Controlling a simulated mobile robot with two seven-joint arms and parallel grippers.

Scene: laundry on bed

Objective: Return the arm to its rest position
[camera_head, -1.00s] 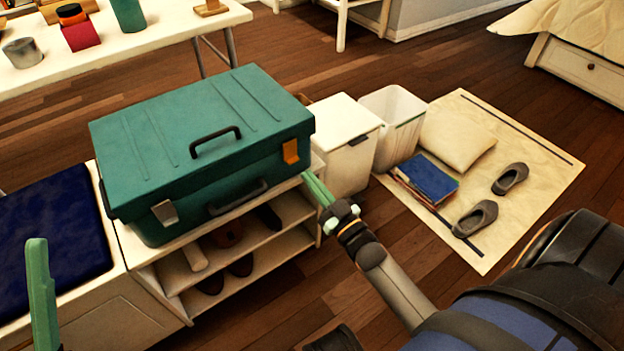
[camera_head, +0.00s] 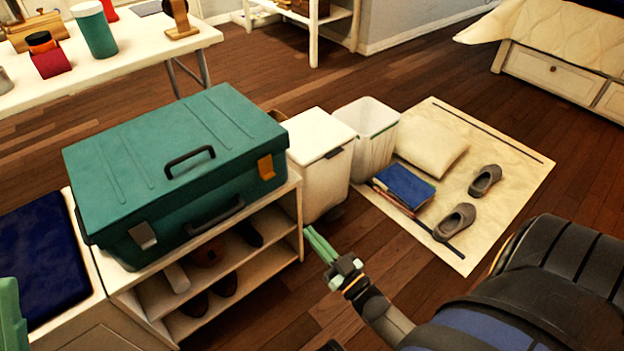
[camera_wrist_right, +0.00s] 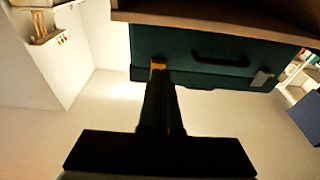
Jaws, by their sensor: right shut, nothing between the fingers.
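My right gripper (camera_head: 322,246) is shut and empty. Its green fingers point up and left, over the floor area just right of the shoe shelf in the head view. In the right wrist view the gripper (camera_wrist_right: 163,105) is a dark shape, with the teal case above it. Of my left gripper (camera_head: 11,315), only a green part shows at the lower left edge; its jaws cannot be made out.
A teal case (camera_head: 165,165) lies on the shoe shelf (camera_head: 292,215), beside a blue cushion (camera_head: 42,255). A white lidded bin (camera_head: 320,140), an open bin (camera_head: 375,120) and a mat (camera_head: 515,185) with slippers, books and a pillow stand beyond. Bare floor lies between shelf and mat.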

